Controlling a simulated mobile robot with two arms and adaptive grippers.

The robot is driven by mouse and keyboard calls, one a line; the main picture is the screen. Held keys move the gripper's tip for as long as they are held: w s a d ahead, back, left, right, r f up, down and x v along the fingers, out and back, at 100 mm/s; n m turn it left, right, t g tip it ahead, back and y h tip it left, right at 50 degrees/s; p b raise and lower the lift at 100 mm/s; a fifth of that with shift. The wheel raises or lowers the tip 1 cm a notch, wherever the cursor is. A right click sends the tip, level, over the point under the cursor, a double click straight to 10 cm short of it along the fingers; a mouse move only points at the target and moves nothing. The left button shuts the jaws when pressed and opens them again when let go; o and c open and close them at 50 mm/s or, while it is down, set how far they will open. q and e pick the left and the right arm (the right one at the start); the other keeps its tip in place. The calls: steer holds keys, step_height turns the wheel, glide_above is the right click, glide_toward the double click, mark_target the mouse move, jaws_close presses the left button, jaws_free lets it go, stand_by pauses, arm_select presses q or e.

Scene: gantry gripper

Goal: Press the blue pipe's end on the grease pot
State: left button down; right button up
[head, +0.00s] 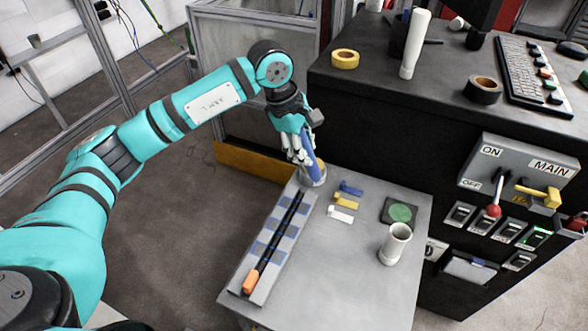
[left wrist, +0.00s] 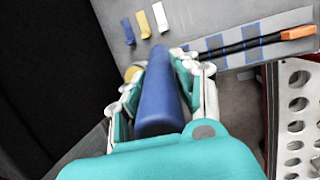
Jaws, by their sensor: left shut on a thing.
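My left gripper (head: 305,150) is shut on the blue pipe (head: 313,167), over the far left corner of the small grey table. The pipe is held steeply, with its lower end at the grease pot (head: 314,182), a small round pot with a pale rim. I cannot tell whether the pipe touches it. In the left wrist view the blue pipe (left wrist: 160,100) lies between the fingers of the gripper (left wrist: 166,88). A yellowish part of the pot (left wrist: 132,72) shows beside the fingers there. My right gripper is not in view.
A long tray (head: 237,280) holds a black rod with an orange end (head: 250,281). Blue, yellow and white clips (head: 345,202) lie mid-table. A pale cup (head: 395,243) and a green disc (head: 400,212) on a dark pad are at right. A black cabinet (head: 450,125) stands behind.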

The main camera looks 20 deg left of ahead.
arm_select(q)
steer(key=w+a+n+t+y, duration=0.2)
steer(key=w+n+y, duration=0.1)
steer(key=w+n, duration=0.7)
steer(key=shift+n, duration=0.4)
steer(key=shift+s+d+f+b, duration=0.1)
steer(key=shift+s+f+b, duration=0.05)
steer(key=shift+f+b, duration=0.6)
steer(key=shift+s+d+f+b, duration=0.15)
steer(key=shift+f+b, duration=0.35)
steer(key=shift+f, duration=0.5)
steer(key=shift+s+a+f+b, duration=0.1)
steer(key=shift+s+f+b, duration=0.05)
steer(key=shift+f+b, duration=0.6)
steer(key=shift+f, duration=0.6)
steer(key=shift+s+f+b, duration=0.1)
steer(key=shift+f+b, duration=0.6)
steer(key=shift+b, duration=0.15)
step_height(320, 180, up, 7)
steer(key=p, duration=0.3)
steer(key=shift+p, duration=0.35)
stand_by(0.8)
